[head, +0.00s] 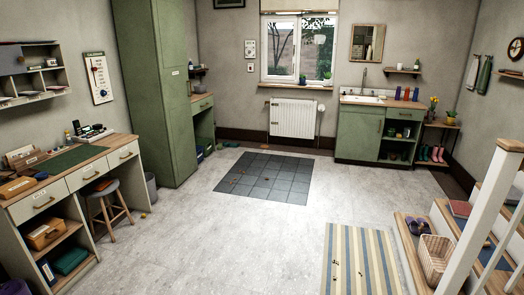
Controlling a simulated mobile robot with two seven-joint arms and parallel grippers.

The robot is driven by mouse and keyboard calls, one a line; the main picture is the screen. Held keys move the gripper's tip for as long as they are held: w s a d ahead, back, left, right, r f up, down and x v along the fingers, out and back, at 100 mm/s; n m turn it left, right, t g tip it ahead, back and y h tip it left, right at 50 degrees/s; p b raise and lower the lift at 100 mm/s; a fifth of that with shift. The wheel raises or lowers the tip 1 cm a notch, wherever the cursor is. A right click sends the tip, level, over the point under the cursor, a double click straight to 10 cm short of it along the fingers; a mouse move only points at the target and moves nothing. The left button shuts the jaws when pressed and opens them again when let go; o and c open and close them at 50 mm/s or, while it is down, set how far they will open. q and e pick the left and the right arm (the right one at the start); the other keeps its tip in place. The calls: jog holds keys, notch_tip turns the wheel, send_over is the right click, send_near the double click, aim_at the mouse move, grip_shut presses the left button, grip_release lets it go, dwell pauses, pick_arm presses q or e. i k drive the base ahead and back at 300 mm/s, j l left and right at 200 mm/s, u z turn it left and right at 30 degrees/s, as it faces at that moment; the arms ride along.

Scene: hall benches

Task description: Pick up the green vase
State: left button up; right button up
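I cannot clearly make out a green vase. Yellow flowers (434,102) stand at the right end of the sink counter, in or beside a rack, and their holder is too small to tell. A small green plant (452,114) stands on the rack's top. A small bottle-like item (416,65) is on the wall shelf right of the mirror; its kind is unclear. Neither of my grippers is in view.
A desk (85,180) with a stool (108,205) is at left, beside a tall green cabinet (155,90). The sink cabinet (357,135) is at the back right. A striped rug (340,255) and stair post (485,215) are front right.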

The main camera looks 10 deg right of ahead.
aim_at(404, 152)
jog(key=i+l+z, duration=0.35)
jog(key=z, duration=0.15)
jog(key=i+l+z, duration=0.15)
jog(key=i+z, duration=0.6)
jog(key=i, duration=3.9)
jog(key=i+z, duration=0.1)
jog(key=i, duration=0.6)
jog(key=i+j+z, duration=0.1)
jog(key=i, duration=0.55)
jog(key=i+j+z, duration=0.25)
jog(key=i, duration=0.15)
jog(key=i+j+z, duration=0.1)
jog(key=i+z, duration=0.15)
jog(key=i, duration=0.1)
